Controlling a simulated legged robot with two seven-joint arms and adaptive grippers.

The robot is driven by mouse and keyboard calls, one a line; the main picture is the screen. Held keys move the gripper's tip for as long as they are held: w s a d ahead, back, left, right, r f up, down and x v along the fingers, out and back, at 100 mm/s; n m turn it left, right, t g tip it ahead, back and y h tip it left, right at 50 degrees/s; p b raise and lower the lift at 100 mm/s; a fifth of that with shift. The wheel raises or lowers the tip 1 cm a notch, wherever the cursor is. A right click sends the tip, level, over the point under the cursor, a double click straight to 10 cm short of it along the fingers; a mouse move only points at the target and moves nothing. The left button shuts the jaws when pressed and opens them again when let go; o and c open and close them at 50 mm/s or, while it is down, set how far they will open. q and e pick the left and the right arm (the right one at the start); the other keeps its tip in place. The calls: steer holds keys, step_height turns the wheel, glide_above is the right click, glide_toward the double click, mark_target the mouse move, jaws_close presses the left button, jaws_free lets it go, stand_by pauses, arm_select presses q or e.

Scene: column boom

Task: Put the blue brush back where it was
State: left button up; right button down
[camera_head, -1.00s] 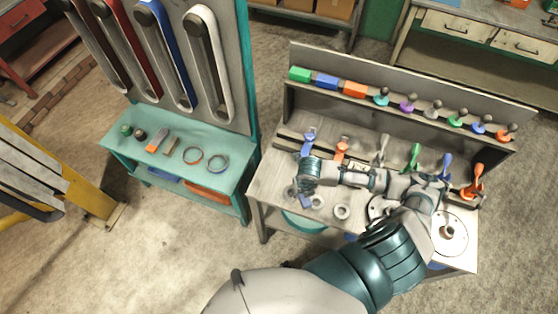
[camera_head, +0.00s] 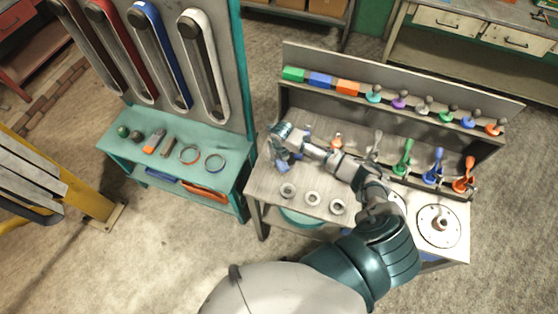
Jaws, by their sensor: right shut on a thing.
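My right gripper (camera_head: 281,148) is at the far left end of the workbench (camera_head: 262,190), seen from above. It is shut on the blue brush (camera_head: 282,164), of which only small blue parts show under and beside the gripper. Whether the brush touches the bench or a holder cannot be told. To its right, a row of upright coloured tools stands along the back: an orange one (camera_head: 336,141), a grey one (camera_head: 376,142), a green one (camera_head: 403,158), a blue one (camera_head: 434,166) and another orange one (camera_head: 464,176). My left gripper is not in view.
A shelf above the row holds coloured blocks (camera_head: 319,80) and knobbed pieces (camera_head: 400,100). Pale rings (camera_head: 313,198) and a round plate (camera_head: 439,226) lie on the bench front.

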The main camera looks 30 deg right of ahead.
step_height(320, 180, down, 2)
steer(key=shift+d+f, duration=0.1)
steer(key=shift+d, duration=0.1)
steer(key=c, duration=0.7)
jaws_free()
steer(key=shift+d, duration=0.15)
steer(key=shift+a+r, duration=0.2)
steer(key=shift+r, duration=0.15)
steer(key=r, duration=0.3)
steer(key=s+r, duration=0.1)
steer(key=r, duration=0.7)
steer(key=shift+s+r, duration=0.15)
steer(key=shift+s, duration=0.05)
